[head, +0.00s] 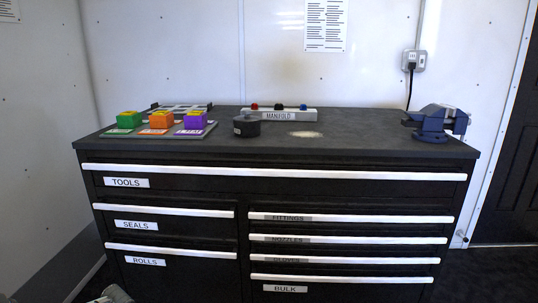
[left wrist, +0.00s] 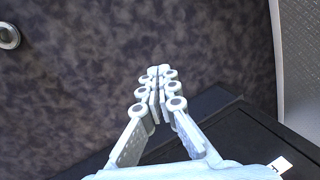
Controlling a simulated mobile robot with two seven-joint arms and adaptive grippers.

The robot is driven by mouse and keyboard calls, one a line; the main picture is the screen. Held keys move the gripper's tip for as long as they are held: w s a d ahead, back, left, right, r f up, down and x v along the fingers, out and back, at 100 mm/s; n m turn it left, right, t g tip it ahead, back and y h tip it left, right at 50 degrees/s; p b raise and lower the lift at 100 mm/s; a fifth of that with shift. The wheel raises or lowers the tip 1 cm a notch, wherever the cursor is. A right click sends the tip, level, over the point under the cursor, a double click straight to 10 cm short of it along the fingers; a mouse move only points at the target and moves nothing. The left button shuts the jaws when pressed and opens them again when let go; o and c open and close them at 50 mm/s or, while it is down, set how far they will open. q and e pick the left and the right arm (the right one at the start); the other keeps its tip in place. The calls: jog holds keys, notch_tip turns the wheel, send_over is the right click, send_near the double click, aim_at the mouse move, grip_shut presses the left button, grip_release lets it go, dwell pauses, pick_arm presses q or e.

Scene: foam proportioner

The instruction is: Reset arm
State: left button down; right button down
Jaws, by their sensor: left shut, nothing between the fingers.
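My left gripper (left wrist: 158,72) shows in the left wrist view with its fingers together and nothing between them. It is apart from any object, with dark mottled floor (left wrist: 70,90) behind it and a dark cabinet edge (left wrist: 240,125) at the lower right. In the head view only a small grey piece of my arm shows at the bottom left edge. My right gripper is in neither view.
A black drawer cabinet (head: 340,179) stands ahead with its drawers closed. On its top are a tray with green (head: 129,119), orange (head: 161,119) and purple (head: 195,119) blocks, a black round part (head: 247,126), a manifold (head: 279,115) and a blue vise (head: 436,122).

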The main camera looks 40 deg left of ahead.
pick_arm(q)
jog(key=d+f+m+t, duration=0.1)
jog(key=d+f+m, duration=0.1)
jog(key=d+f, duration=0.5)
jog(key=d+f+m+t, duration=0.1)
jog(key=d+f, duration=0.3)
jog(key=d, duration=0.7)
jog(key=w+d+m+t, duration=0.1)
jog(key=w+d, duration=0.1)
jog(key=d, duration=0.6)
jog(key=w+d+f+m+t+h, duration=0.1)
jog(key=w+d, duration=0.2)
jog(key=d, duration=0.5)
jog(key=shift+w+f, duration=0.2)
jog(key=shift+w, duration=0.05)
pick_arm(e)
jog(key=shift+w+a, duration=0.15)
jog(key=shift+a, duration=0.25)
pick_arm(q)
jog(key=shift+d, duration=0.1)
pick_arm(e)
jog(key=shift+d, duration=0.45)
pick_arm(q)
jog(key=c, duration=2.3)
grip_release()
